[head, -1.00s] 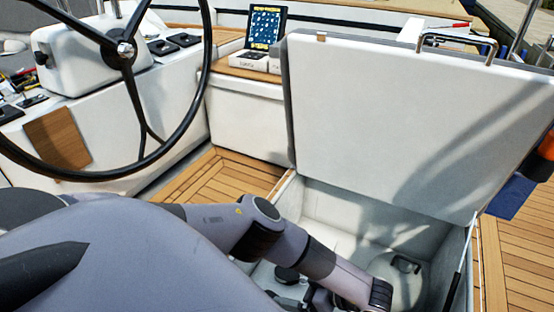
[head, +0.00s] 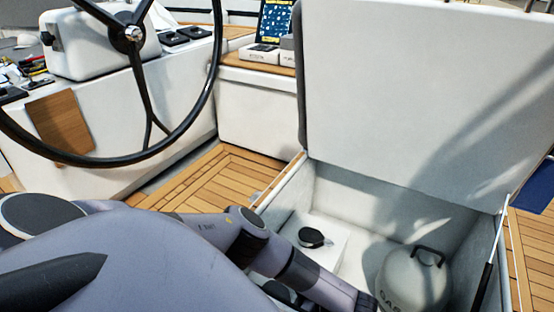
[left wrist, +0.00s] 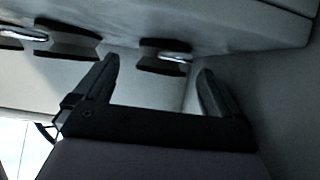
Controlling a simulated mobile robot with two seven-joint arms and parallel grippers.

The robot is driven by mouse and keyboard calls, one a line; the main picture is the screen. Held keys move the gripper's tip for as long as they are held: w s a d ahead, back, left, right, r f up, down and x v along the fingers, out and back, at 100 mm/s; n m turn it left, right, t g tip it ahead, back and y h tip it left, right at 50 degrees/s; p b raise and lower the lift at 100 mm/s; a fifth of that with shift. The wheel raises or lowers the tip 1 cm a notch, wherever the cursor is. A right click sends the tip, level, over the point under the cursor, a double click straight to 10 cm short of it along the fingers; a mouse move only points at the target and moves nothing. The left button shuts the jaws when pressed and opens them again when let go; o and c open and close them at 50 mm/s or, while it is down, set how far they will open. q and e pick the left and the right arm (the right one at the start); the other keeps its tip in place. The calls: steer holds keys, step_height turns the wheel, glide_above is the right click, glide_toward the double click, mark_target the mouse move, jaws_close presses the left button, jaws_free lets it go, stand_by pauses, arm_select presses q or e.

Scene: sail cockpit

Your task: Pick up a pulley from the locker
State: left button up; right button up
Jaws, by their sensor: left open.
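In the head view a black pulley (head: 312,238) with a silvery end lies on a white ledge inside the open locker (head: 350,205). More dark shapes beside the forearm are partly hidden, so I cannot tell what they are. The left wrist view shows a black pulley with a shiny metal part (left wrist: 165,55) and another black pulley (left wrist: 68,40) to its left, against a pale surface. My left gripper (left wrist: 158,66) is open and empty, its fingers pointing towards these pulleys. In the head view its jaws are out of sight past the bottom edge. My right gripper is not in view.
The raised white locker lid (head: 420,100) stands behind the opening. A grey gas bottle (head: 412,280) with a dark handle stands in the locker's right part. The steering wheel (head: 140,95) is at the upper left. Teak decking (head: 215,180) lies left of the locker.

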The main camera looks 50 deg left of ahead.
arm_select(q)
steer(key=shift+x, duration=0.75)
steer(key=shift+s+a+f+b, duration=0.1)
steer(key=shift+a+f+b, duration=0.15)
steer(key=shift+b, duration=0.1)
steer(key=c, duration=1.3)
steer(key=shift+o, duration=0.2)
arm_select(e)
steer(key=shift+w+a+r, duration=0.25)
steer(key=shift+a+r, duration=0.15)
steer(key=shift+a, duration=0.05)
arm_select(q)
steer(key=shift+r, duration=0.15)
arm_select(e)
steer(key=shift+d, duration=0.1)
